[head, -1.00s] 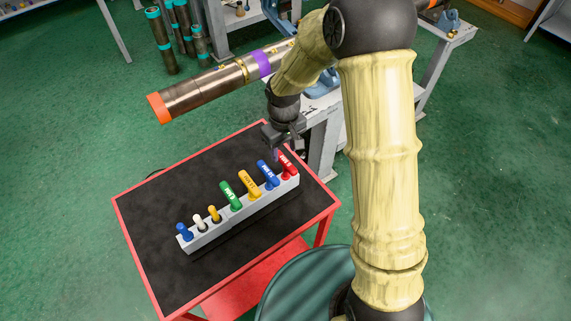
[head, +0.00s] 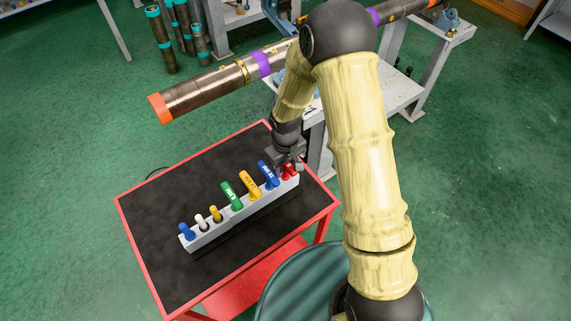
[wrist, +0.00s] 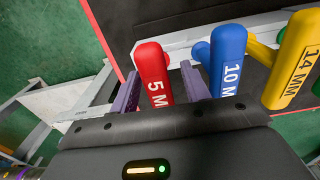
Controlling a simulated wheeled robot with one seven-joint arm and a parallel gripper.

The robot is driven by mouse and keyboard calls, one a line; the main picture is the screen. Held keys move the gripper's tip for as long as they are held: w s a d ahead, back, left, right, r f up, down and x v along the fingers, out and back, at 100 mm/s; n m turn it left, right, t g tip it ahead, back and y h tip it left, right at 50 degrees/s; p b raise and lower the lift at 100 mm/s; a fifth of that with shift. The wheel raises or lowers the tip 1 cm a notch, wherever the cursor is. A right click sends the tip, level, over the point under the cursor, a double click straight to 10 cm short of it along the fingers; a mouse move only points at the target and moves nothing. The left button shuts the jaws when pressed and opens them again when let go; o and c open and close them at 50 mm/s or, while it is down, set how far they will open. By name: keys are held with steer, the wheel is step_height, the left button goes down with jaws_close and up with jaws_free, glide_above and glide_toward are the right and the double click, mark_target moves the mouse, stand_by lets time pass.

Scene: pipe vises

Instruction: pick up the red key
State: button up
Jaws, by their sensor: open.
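The red key (head: 289,172) stands at the right end of a grey holder (head: 211,234) on the cart; my gripper partly hides it in the head view. In the wrist view the red key (wrist: 155,75) shows the marking "5 M", with the rest cut off by my gripper. My gripper (wrist: 163,90) is open, with one purple finger on each side of the red key. I cannot tell whether either finger touches it. In the head view my gripper (head: 287,163) is at the holder's right end.
A blue key (head: 268,174) marked "10 M" stands close beside the right finger. Orange, green and smaller keys fill the rest of the row. The cart (head: 160,200) has a black top and red rim. A long pipe (head: 215,82) extends behind.

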steer(key=shift+f, duration=0.1)
stand_by(0.4)
jaws_close()
step_height(320, 180, up, 10)
steer(key=shift+r+b, duration=0.1)
steer(key=shift+b, duration=0.7)
